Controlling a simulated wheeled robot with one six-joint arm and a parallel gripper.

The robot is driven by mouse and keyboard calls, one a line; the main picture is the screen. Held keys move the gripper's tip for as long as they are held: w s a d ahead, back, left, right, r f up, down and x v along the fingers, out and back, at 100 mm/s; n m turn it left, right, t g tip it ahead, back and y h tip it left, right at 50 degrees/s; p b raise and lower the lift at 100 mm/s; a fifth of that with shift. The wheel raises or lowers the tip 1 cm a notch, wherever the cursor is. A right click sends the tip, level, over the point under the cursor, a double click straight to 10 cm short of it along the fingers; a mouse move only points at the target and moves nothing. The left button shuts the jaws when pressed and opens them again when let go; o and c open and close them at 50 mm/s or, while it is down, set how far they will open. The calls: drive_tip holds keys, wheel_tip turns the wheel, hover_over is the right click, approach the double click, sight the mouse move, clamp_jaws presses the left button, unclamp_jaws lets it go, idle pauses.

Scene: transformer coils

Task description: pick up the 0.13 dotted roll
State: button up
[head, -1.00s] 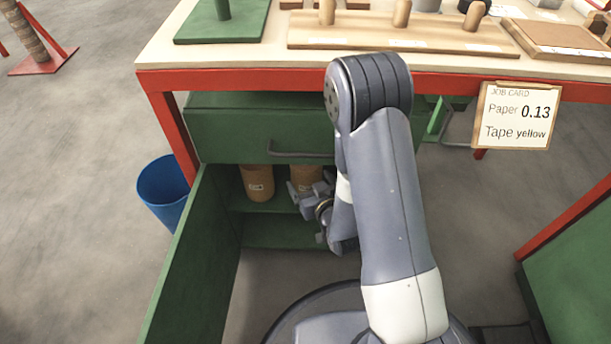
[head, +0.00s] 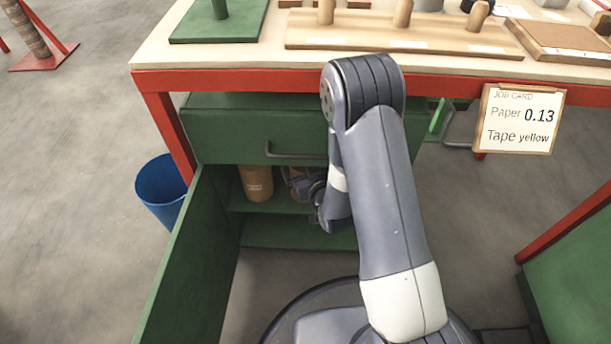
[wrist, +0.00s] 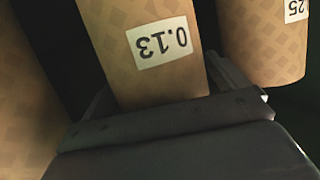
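The 0.13 roll (wrist: 150,65) is a tan cylinder with a faint diamond-like pattern and a white label, upside down in the wrist view. It stands inside the green cabinet (head: 290,232). In the head view my gripper and arm hide most of it. My gripper (wrist: 165,88) reaches into the cabinet at the roll, with one finger on each side of it. The fingers look spread; whether they touch the roll is hard to tell. My gripper also shows small in the head view (head: 303,182).
A roll with a label ending in 25 (wrist: 262,45) stands close on the right in the wrist view. Another patterned roll (wrist: 22,105) is close on the left. The open green door (head: 190,265) and the drawer (head: 235,130) border the opening. A job card (head: 519,118) reads paper 0.13.

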drive_tip(key=shift+r, duration=0.1)
drive_tip(key=c, duration=1.3)
